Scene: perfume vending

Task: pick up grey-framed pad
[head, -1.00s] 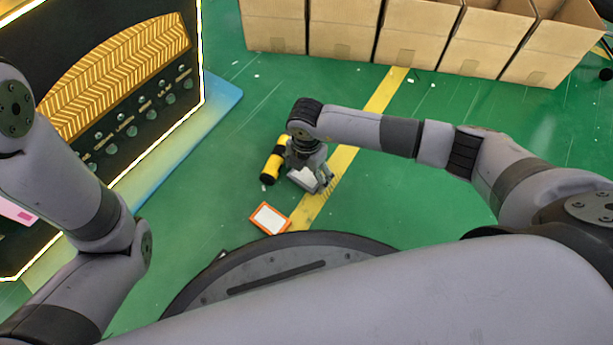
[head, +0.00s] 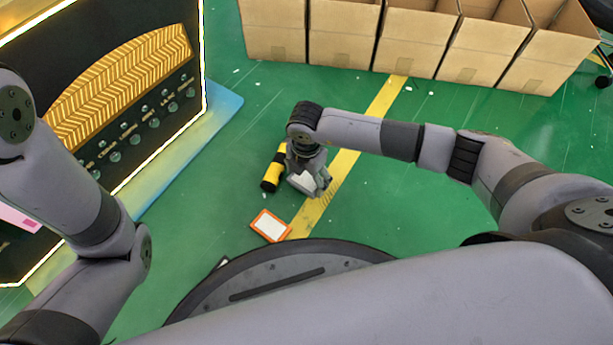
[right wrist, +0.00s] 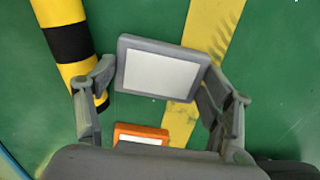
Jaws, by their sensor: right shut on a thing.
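The grey-framed pad (right wrist: 160,71) has a white face and shows between the fingers of my right gripper (right wrist: 160,88) in the right wrist view. The fingers press on its left and right edges. In the head view the pad (head: 304,184) is just below my right gripper (head: 308,173), partly hidden by it. My right gripper is shut on the pad. Whether the pad touches the floor is hard to tell. My left arm comes in at the left of the head view, but its gripper is not in view.
An orange-framed pad (head: 270,225) lies on the green floor near my base. A yellow and black post (head: 274,169) lies beside the right gripper. Several open cardboard boxes (head: 413,46) stand at the back. A lit black display panel (head: 150,104) stands at the left. Floor to the right is clear.

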